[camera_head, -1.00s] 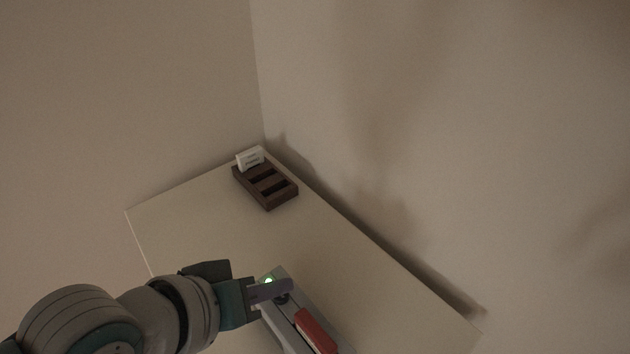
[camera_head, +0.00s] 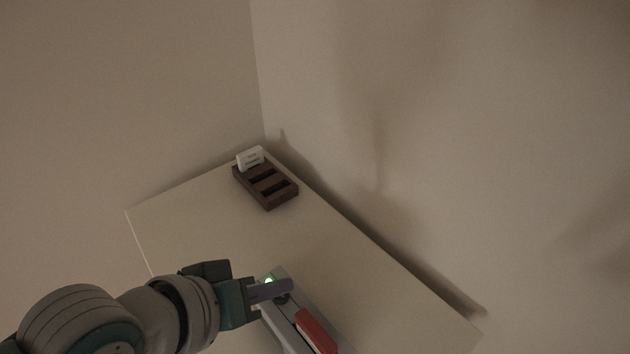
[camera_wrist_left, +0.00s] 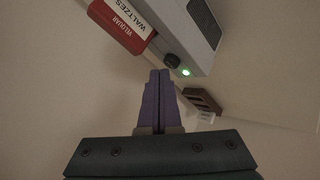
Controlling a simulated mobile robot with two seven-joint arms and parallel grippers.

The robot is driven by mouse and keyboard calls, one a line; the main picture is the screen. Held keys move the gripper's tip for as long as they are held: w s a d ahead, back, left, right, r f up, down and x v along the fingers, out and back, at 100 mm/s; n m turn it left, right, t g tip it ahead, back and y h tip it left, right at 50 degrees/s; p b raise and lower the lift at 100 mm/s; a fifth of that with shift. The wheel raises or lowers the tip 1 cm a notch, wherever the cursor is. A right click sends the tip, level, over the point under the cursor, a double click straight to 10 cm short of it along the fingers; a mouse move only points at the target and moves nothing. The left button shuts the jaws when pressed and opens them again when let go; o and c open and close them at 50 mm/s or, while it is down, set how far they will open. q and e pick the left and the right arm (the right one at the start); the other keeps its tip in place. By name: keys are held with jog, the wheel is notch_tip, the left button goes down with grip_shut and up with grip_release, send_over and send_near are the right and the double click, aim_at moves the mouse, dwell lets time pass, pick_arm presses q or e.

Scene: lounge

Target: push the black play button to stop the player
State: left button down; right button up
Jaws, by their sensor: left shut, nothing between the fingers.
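The player is a grey box (camera_head: 287,325) at the bottom of the head view, with a lit green light (camera_head: 269,281) near its far end. In the left wrist view the player (camera_wrist_left: 190,22) shows the round black play button (camera_wrist_left: 172,60) beside the green light (camera_wrist_left: 186,72). A red cassette (camera_head: 316,331) labelled "WALTZES" sits at the player; it also shows in the left wrist view (camera_wrist_left: 117,28). My left gripper (camera_head: 289,287) is shut and empty, its fingertips over the button end. Whether they touch the button I cannot tell. My right gripper is out of view.
A dark brown slotted rack (camera_head: 266,186) stands at the table's far corner, with a small white labelled card or block (camera_head: 250,158) behind it. The pale tabletop (camera_head: 215,225) is bare between rack and player. Walls close off the back and right.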

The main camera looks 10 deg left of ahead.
pick_arm(q)
jog(key=shift+f, duration=0.15)
jog(key=shift+f, duration=0.35)
jog(key=shift+r, duration=0.1)
dwell(0.4)
jog(key=shift+r+p, duration=0.35)
jog(key=shift+p, duration=0.05)
jog(key=shift+r, duration=0.15)
notch_tip(320, 180, up, 6)
jog(key=p, duration=0.6)
